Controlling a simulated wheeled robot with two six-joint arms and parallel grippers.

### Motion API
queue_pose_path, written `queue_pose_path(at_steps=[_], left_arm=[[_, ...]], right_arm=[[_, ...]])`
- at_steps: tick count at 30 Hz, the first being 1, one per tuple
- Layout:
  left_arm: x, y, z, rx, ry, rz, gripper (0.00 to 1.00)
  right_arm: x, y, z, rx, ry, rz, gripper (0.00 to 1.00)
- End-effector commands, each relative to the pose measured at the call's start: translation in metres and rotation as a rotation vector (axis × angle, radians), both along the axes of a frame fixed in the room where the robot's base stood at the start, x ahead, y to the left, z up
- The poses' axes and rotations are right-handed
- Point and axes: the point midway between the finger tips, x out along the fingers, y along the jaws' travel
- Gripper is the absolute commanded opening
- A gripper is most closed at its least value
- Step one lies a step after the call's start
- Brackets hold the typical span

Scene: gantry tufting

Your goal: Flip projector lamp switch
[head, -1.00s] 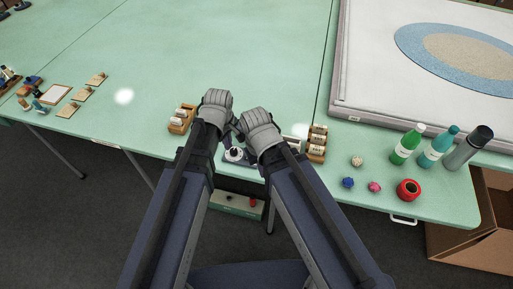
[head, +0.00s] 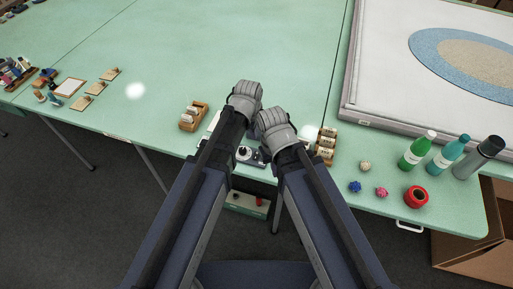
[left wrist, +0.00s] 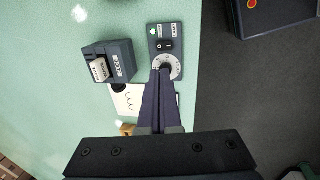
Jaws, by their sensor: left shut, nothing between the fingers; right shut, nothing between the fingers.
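A small grey switch panel (head: 246,154) lies at the table's front edge, partly hidden by my arms in the head view. In the left wrist view the panel (left wrist: 155,31) carries a black rocker switch (left wrist: 165,45) and a round white dial (left wrist: 176,67) below it. My left gripper (left wrist: 160,74) is shut and empty, its tips over the dial; I cannot tell whether they touch. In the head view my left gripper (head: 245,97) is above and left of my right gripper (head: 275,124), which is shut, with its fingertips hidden.
A dark labelled box (left wrist: 119,61) stands left of the panel, beside a white card (left wrist: 130,98). Wooden card racks (head: 192,117) (head: 326,143) stand on both sides of my arms. A box with a red knob (head: 258,201) sits below the table edge. Bottles (head: 417,151) stand at the right.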

Motion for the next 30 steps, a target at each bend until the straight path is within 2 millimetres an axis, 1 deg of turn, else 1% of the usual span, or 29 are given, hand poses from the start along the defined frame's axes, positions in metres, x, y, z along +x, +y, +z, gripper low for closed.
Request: queue_pose_path(at_steps=[5, 11, 30], left_arm=[[0.001, 0.000, -0.006, 0.000, 0.000, -0.001, 0.00], [0.004, -0.001, -0.023, 0.000, 0.000, -0.001, 0.00], [0.020, -0.006, -0.111, 0.000, 0.000, -0.001, 0.00]], right_arm=[[0.000, 0.000, -0.006, 0.000, 0.000, 0.000, 0.00], [0.000, 0.000, -0.023, 0.000, 0.000, -0.001, 0.00], [0.000, 0.000, -0.111, 0.000, 0.000, -0.001, 0.00]])
